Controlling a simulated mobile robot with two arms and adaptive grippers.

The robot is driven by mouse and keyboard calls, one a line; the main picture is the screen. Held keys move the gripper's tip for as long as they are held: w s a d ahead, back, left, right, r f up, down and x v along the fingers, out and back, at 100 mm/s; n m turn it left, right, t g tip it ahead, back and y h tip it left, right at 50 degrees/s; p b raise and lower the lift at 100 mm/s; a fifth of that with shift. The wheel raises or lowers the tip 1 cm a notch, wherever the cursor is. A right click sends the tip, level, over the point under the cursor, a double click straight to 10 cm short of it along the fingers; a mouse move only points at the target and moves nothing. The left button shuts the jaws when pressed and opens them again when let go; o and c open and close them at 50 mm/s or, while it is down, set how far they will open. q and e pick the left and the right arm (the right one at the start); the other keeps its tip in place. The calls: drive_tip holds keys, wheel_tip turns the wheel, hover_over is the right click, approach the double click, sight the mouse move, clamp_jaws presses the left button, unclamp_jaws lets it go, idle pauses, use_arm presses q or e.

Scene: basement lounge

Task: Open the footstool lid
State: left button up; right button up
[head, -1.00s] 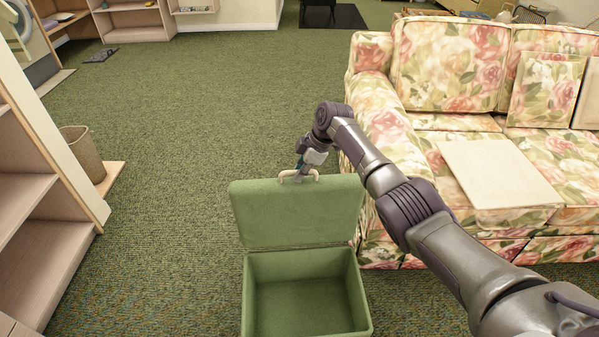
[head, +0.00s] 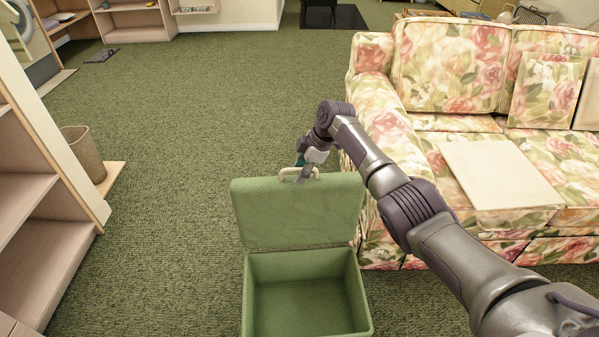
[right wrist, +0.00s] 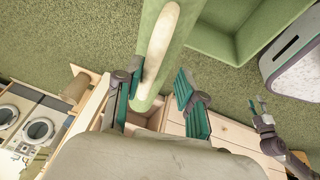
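The green footstool (head: 366,318) stands on the carpet with its hollow inside in view and empty. Its lid (head: 298,215) is raised at the far side, roughly upright, with a cream handle (head: 316,173) along its top edge. My right gripper (head: 301,178) is at this handle. In the right wrist view, my right gripper (right wrist: 154,95) has its teal fingers spread on either side of the lid edge and handle (right wrist: 160,45), with a clear gap on the right finger's side. My left gripper (right wrist: 258,106) shows small in the right wrist view, its fingers apart; it is outside the head view.
A floral sofa (head: 385,125) stands close on the right, beside my right arm. Wooden shelves (head: 30,200) and a wicker basket (head: 84,153) are on the left. The carpet (head: 200,110) beyond and left of the footstool is clear.

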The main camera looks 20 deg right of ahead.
drive_tip(key=v, duration=1.1)
drive_tip(key=shift+r, duration=0.25)
drive_tip(key=shift+d, duration=0.1)
drive_tip(key=shift+c, duration=0.2)
